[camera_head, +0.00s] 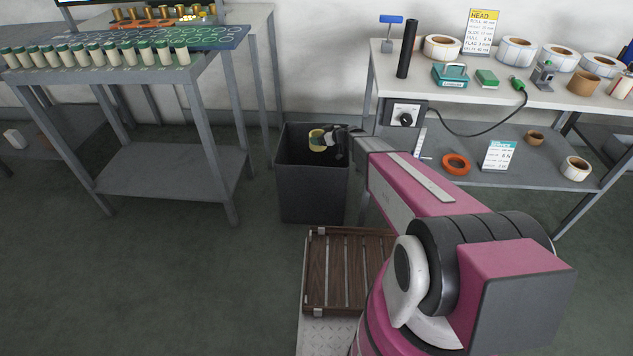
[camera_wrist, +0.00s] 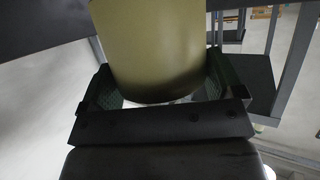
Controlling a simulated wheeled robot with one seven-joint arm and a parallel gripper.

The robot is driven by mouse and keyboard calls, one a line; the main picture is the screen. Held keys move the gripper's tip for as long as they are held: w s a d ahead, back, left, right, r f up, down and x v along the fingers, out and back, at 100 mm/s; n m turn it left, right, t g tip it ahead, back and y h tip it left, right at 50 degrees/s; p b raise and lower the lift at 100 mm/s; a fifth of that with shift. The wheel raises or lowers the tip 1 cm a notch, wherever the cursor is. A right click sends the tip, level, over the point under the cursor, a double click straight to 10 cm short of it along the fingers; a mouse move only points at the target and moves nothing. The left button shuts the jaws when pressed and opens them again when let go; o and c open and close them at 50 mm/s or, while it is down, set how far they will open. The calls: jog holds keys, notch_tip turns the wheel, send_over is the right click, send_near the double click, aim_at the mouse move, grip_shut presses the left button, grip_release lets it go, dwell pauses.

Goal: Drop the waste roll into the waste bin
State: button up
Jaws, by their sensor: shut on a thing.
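The waste bin (camera_head: 312,190) is a dark grey open-topped box on the floor between the two tables in the head view. My gripper (camera_head: 326,139) is over the bin's opening and is shut on the waste roll (camera_head: 317,140), a small yellowish roll with a pale end. In the wrist view the roll (camera_wrist: 150,45) shows large and olive-yellow between the two fingers of my gripper (camera_wrist: 160,85). The inside of the bin is dark, and I cannot tell what lies in it. I cannot tell exactly how high the roll is relative to the bin's rim.
A left table (camera_head: 165,72) holds a row of green-capped bottles (camera_head: 100,55). A right bench (camera_head: 420,75) carries label rolls (camera_head: 516,52), a black upright post (camera_head: 406,48) and a control box (camera_head: 405,115) near the bin. A slatted wooden rack (camera_head: 340,275) is in front of the bin. Floor at left is clear.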

jog(key=o, duration=0.7)
jog(key=s+a+r, duration=0.2)
jog(key=r, duration=0.1)
jog(key=s+a+r, duration=0.3)
jog(key=r, duration=0.1)
jog(key=s+a+r, duration=0.3)
jog(key=r, duration=0.1)
jog(key=shift+s, duration=0.25)
